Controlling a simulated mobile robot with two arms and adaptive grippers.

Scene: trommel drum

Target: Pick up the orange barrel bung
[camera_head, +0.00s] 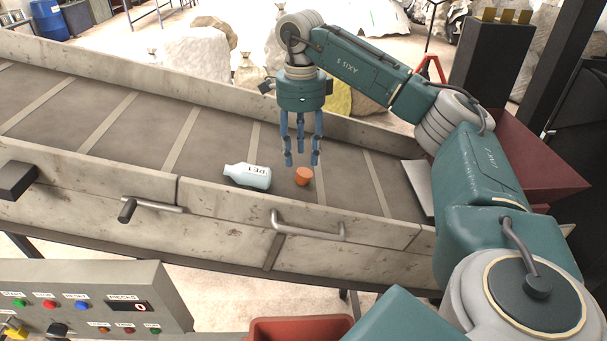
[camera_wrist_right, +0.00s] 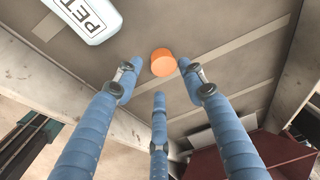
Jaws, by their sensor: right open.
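The orange barrel bung (camera_head: 303,176) lies on the grey conveyor belt, just right of a white bottle marked PET (camera_head: 248,176). My right gripper (camera_head: 301,158) points down above the belt, with its blue fingers apart and empty, close over the bung. In the right wrist view the bung (camera_wrist_right: 163,62) shows just beyond the open fingertips (camera_wrist_right: 158,85), with nothing between them. The bottle (camera_wrist_right: 88,18) is at the upper left there. My left gripper is not in view.
The conveyor (camera_head: 90,110) has raised metal side walls and cross slats. A metal handle (camera_head: 308,228) is on its near wall. A dark red hopper (camera_head: 540,165) stands at the right end, and a control panel (camera_head: 90,300) is at the lower left. The belt left of the bottle is clear.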

